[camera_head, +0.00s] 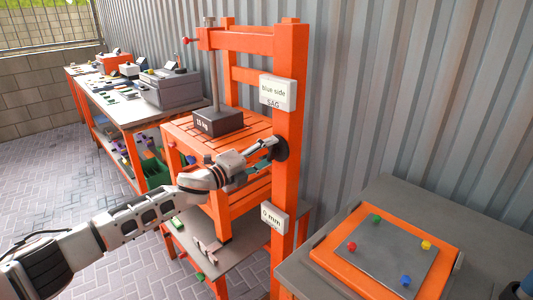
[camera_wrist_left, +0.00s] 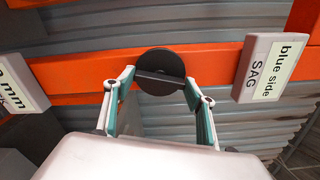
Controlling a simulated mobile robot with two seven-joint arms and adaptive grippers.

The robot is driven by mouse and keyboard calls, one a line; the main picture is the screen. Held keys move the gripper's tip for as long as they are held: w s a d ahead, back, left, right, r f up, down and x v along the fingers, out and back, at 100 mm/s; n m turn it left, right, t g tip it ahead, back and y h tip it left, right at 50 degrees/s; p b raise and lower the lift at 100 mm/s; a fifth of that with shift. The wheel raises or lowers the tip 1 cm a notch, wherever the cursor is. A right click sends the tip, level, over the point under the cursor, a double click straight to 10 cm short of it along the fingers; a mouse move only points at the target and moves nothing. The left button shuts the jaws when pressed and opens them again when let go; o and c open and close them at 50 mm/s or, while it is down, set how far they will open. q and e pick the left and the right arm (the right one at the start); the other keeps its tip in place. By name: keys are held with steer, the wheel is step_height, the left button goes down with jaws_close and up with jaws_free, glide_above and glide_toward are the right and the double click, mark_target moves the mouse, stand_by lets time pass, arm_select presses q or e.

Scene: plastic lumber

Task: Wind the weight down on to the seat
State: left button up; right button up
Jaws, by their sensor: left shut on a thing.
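The dark weight marked 15 kg (camera_head: 218,122) hangs on a grey rod (camera_head: 213,75) above the orange slatted seat (camera_head: 190,135) in the head view. I cannot tell whether its underside touches the slats. A round black knob (camera_head: 282,149) is on the orange upright post (camera_head: 289,110); in the left wrist view the knob (camera_wrist_left: 160,60) shows a raised bar across its face. My left gripper (camera_head: 268,150) is shut on this bar, with its fingers at either side in the left wrist view (camera_wrist_left: 160,80). My right gripper is not seen.
On the post are a "blue side SAG" sign (camera_head: 278,92) and a "0 mm" display (camera_head: 272,217). At right, a grey bench holds an orange-edged panel (camera_head: 385,250) with coloured knobs. A cluttered bench (camera_head: 130,110) stands at back left. Paved floor at left is clear.

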arm_select(q)
steer(key=shift+m, duration=0.9)
steer(key=o, duration=1.1)
steer(key=v, duration=1.2)
